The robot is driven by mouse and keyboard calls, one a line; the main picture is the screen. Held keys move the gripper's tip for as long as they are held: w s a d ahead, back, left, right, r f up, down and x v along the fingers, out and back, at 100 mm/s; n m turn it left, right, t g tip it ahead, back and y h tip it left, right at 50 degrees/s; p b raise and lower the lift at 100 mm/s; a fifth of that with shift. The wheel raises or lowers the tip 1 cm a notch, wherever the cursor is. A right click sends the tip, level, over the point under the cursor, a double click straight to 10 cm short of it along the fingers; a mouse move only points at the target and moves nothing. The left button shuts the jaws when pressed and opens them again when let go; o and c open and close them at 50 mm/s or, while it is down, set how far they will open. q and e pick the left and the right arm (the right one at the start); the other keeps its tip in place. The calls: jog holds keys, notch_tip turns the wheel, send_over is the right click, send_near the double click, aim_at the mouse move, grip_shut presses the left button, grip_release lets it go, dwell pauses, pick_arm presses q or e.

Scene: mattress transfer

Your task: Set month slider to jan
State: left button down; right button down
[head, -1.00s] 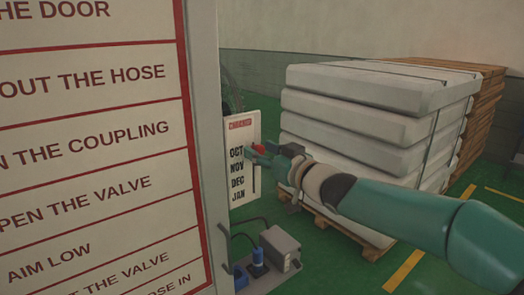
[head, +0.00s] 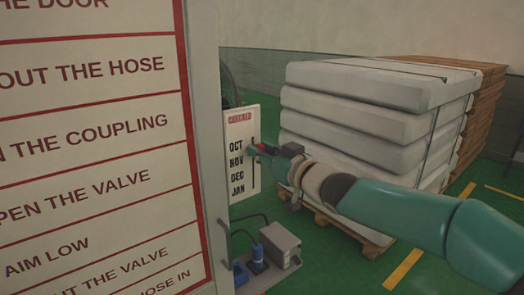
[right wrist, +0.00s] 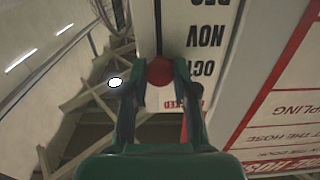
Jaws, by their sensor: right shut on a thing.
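The month board (head: 241,128) is a white plate with a red heading and the labels OCT, NOV, DEC and JAN from top to bottom. A vertical slot runs along its right side. My right gripper (head: 254,148) reaches it from the right, beside OCT and NOV. In the right wrist view the board (right wrist: 214,18) appears upside down, and my right gripper (right wrist: 160,82) is shut on the round red slider knob (right wrist: 160,70). The knob stands beside OCT, with the slot running on past NOV. In the head view the fingers largely hide it. My left gripper is not in view.
A large instruction panel (head: 90,150) fills the left. Strapped white mattresses (head: 370,95) on a pallet stand behind my right arm. Green floor is open at the right.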

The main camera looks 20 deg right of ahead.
aim_at(253, 185)
notch_tip(253, 185, down, 11)
jog(key=b, duration=0.7)
jog(key=shift+b, duration=0.4)
jog(key=shift+f, duration=0.35)
jog(key=c, duration=1.1)
grip_release()
jog(key=shift+c, duration=0.2)
jog(key=shift+o, duration=1.1)
jog(key=shift+r, duration=0.2)
